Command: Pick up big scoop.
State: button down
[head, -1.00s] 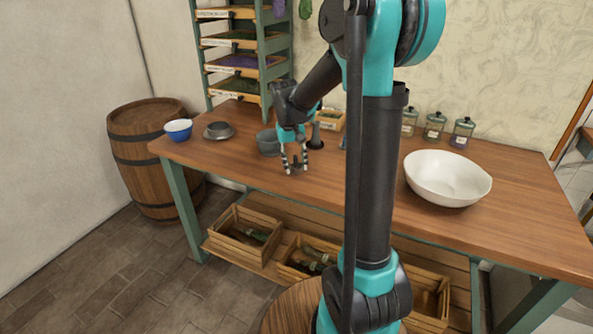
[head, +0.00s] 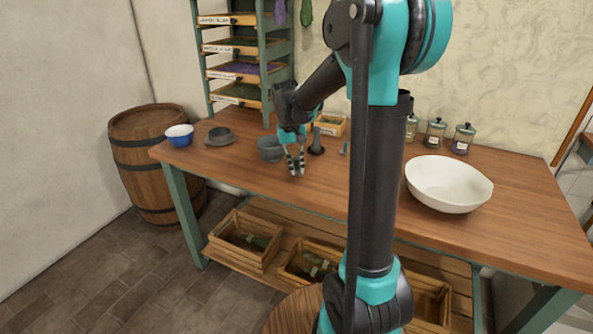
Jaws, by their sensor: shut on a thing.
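In the head view, my gripper (head: 296,171) is low over the front left part of the wooden table, pointing down. Its striped fingers are close together on a small dark thing (head: 297,168), which I take to be the big scoop. Most of it is hidden by the fingers, so its shape is unclear. I cannot tell whether it touches the tabletop.
A grey mortar (head: 270,150) and a dark pestle-like piece (head: 316,143) stand just behind my gripper. A white bowl (head: 448,186) and several jars (head: 434,134) are right. The table front is clear.

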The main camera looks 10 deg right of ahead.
notch_tip(320, 180, up, 19)
jog(key=shift+f, duration=0.2)
dwell(0.6)
